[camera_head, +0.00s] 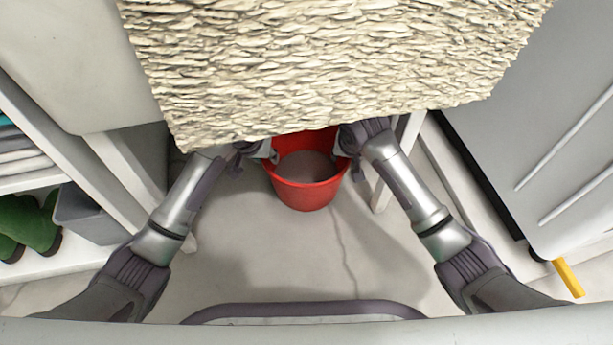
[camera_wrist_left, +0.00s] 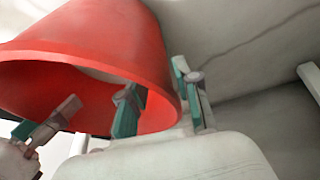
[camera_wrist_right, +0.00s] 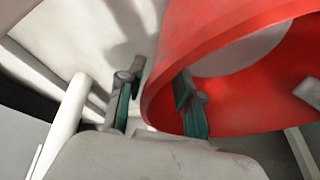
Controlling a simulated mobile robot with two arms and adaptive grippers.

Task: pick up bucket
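A red bucket (camera_head: 306,192) stands upright under the stone-textured slab in the head view, between my two arms. Whether it touches the floor is hard to tell. My left gripper (camera_wrist_left: 157,98) is open at the bucket (camera_wrist_left: 105,40), with one finger inside the rim and one outside. My right gripper (camera_wrist_right: 158,98) is open at the opposite side of the bucket (camera_wrist_right: 215,35), also straddling the rim with one finger inside. Gaps show between the fingers and the wall. In the head view the slab's edge and my wrists partly hide both grippers.
The stone-textured slab (camera_head: 330,65) overhangs the bucket's far side. White legs (camera_head: 130,165) stand at the left, beside a shelf with green boots (camera_head: 32,222) and a grey bin (camera_head: 88,215). A grey cabinet (camera_head: 540,120) is at right. The floor (camera_head: 300,265) in front is clear.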

